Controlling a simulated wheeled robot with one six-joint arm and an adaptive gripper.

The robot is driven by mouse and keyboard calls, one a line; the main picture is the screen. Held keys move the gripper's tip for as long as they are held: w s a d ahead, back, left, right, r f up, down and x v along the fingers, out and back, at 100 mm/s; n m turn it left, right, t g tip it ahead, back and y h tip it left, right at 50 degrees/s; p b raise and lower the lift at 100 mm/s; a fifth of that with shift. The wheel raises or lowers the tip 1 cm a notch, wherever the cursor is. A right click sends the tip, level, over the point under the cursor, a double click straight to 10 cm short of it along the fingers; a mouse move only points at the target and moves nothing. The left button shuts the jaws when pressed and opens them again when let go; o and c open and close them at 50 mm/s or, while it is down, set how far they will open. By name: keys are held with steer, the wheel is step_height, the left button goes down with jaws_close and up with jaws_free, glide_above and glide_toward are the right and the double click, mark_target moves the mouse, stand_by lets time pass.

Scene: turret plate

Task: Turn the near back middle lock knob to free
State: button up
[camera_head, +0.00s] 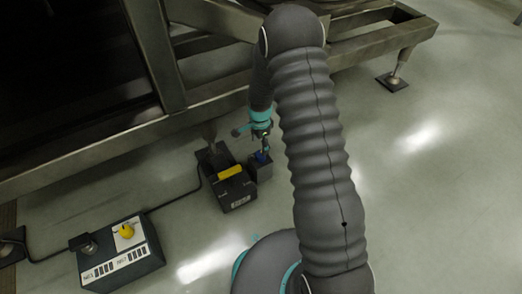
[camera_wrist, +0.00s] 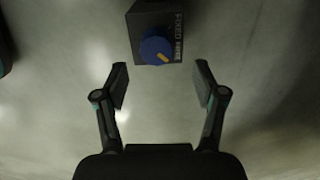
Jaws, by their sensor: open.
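A blue lock knob (camera_wrist: 155,50) with a yellow pointer mark sits on a dark box (camera_wrist: 144,22) in the wrist view. Lettering on the box beside it includes "FIXED"; a second word is hard to read. The pointer slants toward the lower right. My gripper (camera_wrist: 161,84) is open and empty, its two fingers apart, with the knob ahead of the gap between them and not touched. In the head view the blue knob (camera_head: 262,158) shows on a small grey box (camera_head: 261,170), just below my gripper (camera_head: 264,146).
A black unit with a yellow part (camera_head: 230,172) stands just left of the knob box. A control box (camera_head: 120,255) with a yellow knob lies at lower left, joined by a cable. A metal frame (camera_head: 90,160) runs above.

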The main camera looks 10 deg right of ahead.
mark_target(260, 152)
step_height(260, 152, up, 6)
steer(key=shift+d, duration=0.1)
stand_by(0.7)
steer(key=s+r+n+g, duration=0.2)
steer(key=s+r+n, duration=0.1)
steer(key=s+n, duration=0.5)
steer(key=s+d+r+n+t+p, duration=0.1)
steer(key=s+r+n+t+p, duration=0.1)
steer(key=s+r, duration=0.5)
steer(key=s+d+r+n+t+p, duration=0.1)
steer(key=s+r, duration=0.7)
steer(key=r, duration=1)
steer(key=s+r+n+t+p, duration=0.3)
steer(key=s+r, duration=0.4)
steer(key=r, duration=0.5)
steer(key=shift+s+d+r+n+t+p, duration=0.3)
steer(key=shift+s+d+t+p, duration=0.1)
steer(key=shift+t+p, duration=0.35)
